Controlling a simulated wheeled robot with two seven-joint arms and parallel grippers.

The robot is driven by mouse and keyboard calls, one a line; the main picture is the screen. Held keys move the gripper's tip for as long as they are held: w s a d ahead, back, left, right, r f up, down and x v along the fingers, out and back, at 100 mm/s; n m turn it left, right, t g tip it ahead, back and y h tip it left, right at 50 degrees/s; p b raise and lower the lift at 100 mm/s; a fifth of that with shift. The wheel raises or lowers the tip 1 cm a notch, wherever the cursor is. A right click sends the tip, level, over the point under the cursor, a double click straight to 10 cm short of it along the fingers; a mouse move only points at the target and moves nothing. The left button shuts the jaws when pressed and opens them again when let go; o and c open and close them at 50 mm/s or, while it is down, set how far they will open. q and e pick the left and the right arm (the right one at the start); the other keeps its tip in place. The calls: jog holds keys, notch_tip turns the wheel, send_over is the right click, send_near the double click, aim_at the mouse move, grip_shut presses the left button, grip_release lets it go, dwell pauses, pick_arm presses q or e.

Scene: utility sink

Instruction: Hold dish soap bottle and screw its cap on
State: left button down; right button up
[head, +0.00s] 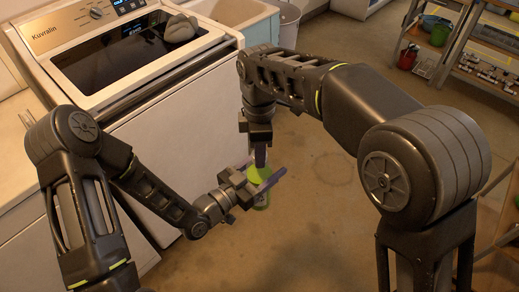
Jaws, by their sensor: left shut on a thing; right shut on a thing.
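A green dish soap bottle (262,200) is held off the floor in front of me, seen from above. My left gripper (264,180) reaches in from the left and is shut on the bottle, with its fingers across the upper part. My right gripper (260,160) points down from above, right over the bottle, and is shut on a small yellow-green piece that looks like the cap (257,174). The fingers hide much of the cap and the bottle's neck. I cannot tell whether the cap touches the neck.
A white washing machine (170,130) stands at the left with a grey item (180,28) on top. A utility sink (235,14) is behind it. Shelves (470,60) with pots and bottles are at the upper right. The concrete floor (330,190) around the grippers is clear.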

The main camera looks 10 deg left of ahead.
grip_shut()
jog(key=m, duration=1.7)
jog(key=shift+m, duration=0.4)
jog(key=o, duration=0.7)
grip_release()
